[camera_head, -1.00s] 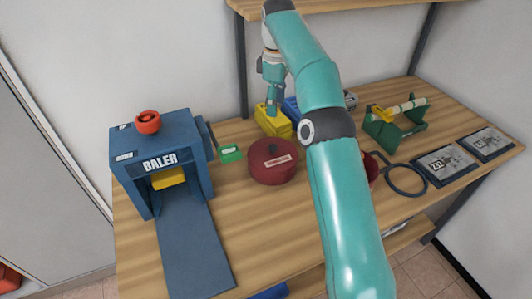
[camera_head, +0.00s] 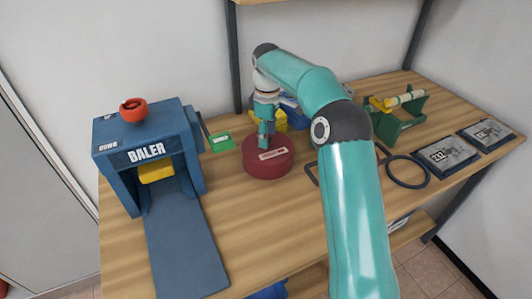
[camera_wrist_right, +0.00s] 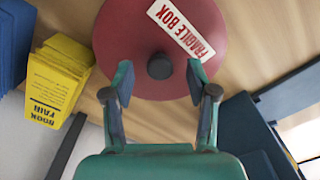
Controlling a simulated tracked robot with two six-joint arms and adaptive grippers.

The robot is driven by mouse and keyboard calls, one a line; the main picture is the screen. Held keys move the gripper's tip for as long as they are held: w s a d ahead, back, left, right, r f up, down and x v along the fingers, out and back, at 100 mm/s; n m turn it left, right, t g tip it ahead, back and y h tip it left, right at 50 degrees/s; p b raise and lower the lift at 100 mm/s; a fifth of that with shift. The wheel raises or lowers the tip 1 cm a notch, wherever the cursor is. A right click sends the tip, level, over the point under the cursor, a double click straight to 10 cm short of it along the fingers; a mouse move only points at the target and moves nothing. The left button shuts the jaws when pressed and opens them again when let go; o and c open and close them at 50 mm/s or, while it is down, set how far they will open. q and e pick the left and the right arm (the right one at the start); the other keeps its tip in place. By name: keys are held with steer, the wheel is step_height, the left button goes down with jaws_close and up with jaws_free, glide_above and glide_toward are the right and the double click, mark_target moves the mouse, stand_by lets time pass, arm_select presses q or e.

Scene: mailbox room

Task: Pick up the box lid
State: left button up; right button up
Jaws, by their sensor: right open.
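A round dark red box (camera_head: 267,163) with a "FRAGILE BOX" label stands on the wooden table. Its lid (camera_wrist_right: 125,45) fills the top of the right wrist view, with a dark round knob (camera_wrist_right: 159,66) at its centre. My right gripper (camera_head: 263,141) is over the box. In the right wrist view my right gripper (camera_wrist_right: 158,80) is open, with one finger on each side of the knob. I cannot tell whether the fingers touch the lid. My left gripper is not in view.
A blue baler (camera_head: 150,160) with a red knob stands at the left. A green card (camera_head: 220,142) lies between it and the box. Yellow "BOOK FAIR" stacks (camera_wrist_right: 55,80) are behind the box. A green stand (camera_head: 398,118) and packets (camera_head: 446,156) are at the right.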

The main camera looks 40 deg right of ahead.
step_height(320, 180, down, 2)
steer(key=shift+c, duration=0.2)
jaws_close()
steer(key=shift+r, duration=0.1)
stand_by(0.3)
